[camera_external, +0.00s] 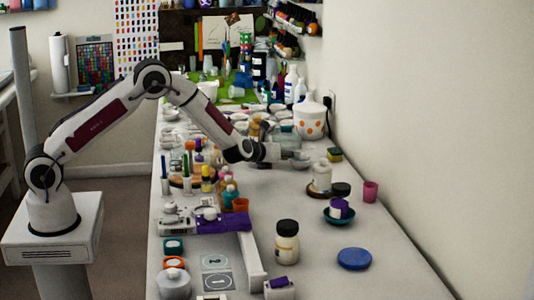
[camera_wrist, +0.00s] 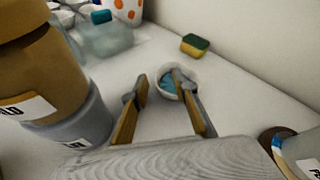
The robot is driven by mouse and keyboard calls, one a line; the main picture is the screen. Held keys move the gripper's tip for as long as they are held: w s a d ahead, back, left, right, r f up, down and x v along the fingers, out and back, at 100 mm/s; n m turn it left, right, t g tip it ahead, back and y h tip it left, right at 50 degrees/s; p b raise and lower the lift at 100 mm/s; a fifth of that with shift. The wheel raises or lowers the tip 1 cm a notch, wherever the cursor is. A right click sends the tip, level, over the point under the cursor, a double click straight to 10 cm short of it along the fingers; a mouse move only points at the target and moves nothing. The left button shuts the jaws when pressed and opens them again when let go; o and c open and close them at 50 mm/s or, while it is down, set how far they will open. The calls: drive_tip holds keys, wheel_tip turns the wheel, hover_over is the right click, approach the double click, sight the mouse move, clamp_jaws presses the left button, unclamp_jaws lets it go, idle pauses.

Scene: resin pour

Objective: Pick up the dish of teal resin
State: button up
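The dish of teal resin (camera_wrist: 167,79) is a small white round dish with teal inside, standing on the table in the wrist view. In the outside view, a small pale dish (camera_external: 301,163) shows at the end of my gripper (camera_external: 284,156). In the wrist view, my gripper (camera_wrist: 159,80) is open, with its two fingers apart. The right fingertip overlaps the dish's right part in the picture; the left fingertip is to the left of the dish. I cannot tell whether either finger touches it. Nothing is held.
A yellow-green sponge (camera_wrist: 195,44) lies beyond the dish. Large brown and grey containers (camera_wrist: 52,82) stand close on the left; a labelled bottle (camera_wrist: 300,148) is at lower right. A white pot with orange spots (camera_external: 311,122) stands behind. Table around the dish's right is clear.

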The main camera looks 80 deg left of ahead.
drive_tip(key=shift+x, duration=0.9)
clamp_jaws()
